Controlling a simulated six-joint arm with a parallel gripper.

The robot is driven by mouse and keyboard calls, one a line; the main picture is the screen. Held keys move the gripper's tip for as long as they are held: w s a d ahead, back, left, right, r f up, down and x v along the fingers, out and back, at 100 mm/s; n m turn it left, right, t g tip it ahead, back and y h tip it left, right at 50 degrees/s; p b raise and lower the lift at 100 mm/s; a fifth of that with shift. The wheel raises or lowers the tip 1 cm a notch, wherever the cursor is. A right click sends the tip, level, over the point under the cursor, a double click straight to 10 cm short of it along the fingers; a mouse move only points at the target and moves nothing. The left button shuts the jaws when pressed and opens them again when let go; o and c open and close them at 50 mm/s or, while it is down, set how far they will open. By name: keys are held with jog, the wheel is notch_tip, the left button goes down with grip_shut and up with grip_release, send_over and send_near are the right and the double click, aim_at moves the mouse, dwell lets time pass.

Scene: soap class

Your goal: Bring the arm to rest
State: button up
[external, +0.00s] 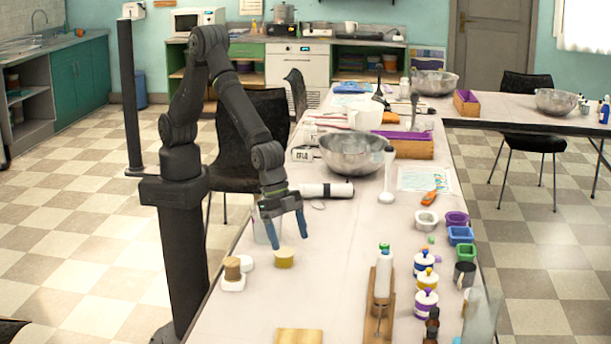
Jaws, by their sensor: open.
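My gripper (290,248) hangs from my arm above the near left part of the long white table (345,262). Its two blue fingers point down and stand apart, with nothing seen between them. A small yellow round piece (284,258) sits on the table just below and beside the left finger. A clear beaker-like container (266,228) stands behind the gripper and is partly hidden by it. I cannot tell whether the fingers touch anything.
A metal bowl (352,152) stands further back on the table. A white bottle (383,275) on a wooden stand, several jars and small coloured moulds (460,235) fill the right side. A wooden board (299,336) lies at the front. The table's middle is fairly clear.

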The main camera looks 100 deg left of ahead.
jog(key=shift+w+a+f, duration=0.3)
jog(key=shift+w+f, duration=0.15)
jog(key=shift+w, duration=0.3)
jog(key=shift+w+a+f, duration=0.25)
jog(key=shift+w+f, duration=0.15)
jog(key=shift+w, duration=0.35)
jog(key=shift+o, duration=0.4)
